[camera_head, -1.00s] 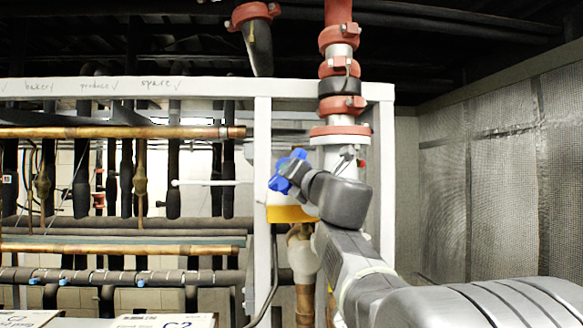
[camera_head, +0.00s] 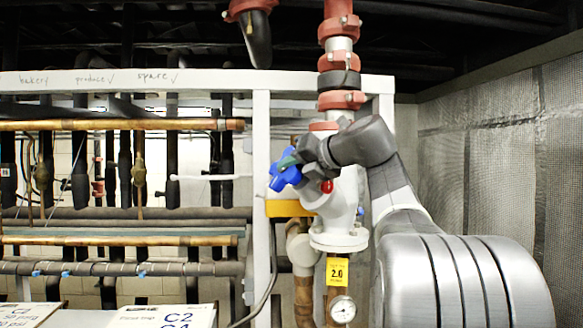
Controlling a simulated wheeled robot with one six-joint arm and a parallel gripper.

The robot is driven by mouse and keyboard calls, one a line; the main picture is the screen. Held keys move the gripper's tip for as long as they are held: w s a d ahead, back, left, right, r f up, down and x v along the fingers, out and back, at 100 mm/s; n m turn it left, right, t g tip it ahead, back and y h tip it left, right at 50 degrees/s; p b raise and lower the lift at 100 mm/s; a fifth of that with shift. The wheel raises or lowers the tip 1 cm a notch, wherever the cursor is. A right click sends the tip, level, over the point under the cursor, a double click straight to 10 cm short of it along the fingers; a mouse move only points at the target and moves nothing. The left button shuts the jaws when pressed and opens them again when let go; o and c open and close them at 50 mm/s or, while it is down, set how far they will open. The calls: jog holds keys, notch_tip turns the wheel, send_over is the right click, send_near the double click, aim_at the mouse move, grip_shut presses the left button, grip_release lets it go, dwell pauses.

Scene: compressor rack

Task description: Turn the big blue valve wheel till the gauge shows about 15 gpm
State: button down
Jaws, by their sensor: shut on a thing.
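The blue valve wheel (camera_head: 283,172) is on the left of the white valve body (camera_head: 340,205), in the middle of the head view. My gripper (camera_head: 300,163) is at the wheel and shut on it; the arm and wrist hide part of the wheel and of the valve. A round gauge (camera_head: 343,309) with a white face shows at the bottom, below the valve. Its needle and numbers are too small to read.
A white frame post (camera_head: 262,215) stands just left of the wheel, under a white crossbar (camera_head: 200,80). Copper pipes (camera_head: 120,125) and dark pipes fill the left. A red and white pipe (camera_head: 340,60) rises above the valve. A foil-covered wall (camera_head: 500,170) bounds the right.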

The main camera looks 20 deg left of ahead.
jog(key=shift+w+r+n+g+h, duration=0.1)
jog(key=shift+n+g+h, duration=0.25)
jog(key=shift+g, duration=0.3)
jog(key=shift+w+r+n+g+h, duration=0.1)
jog(key=shift+n+g+h, duration=0.15)
jog(key=shift+g+h, duration=0.3)
jog(key=shift+g+h, duration=0.4)
jog(key=shift+g, duration=0.3)
jog(key=c, duration=1.3)
grip_release()
jog(key=shift+a, duration=0.1)
jog(key=shift+n, duration=0.3)
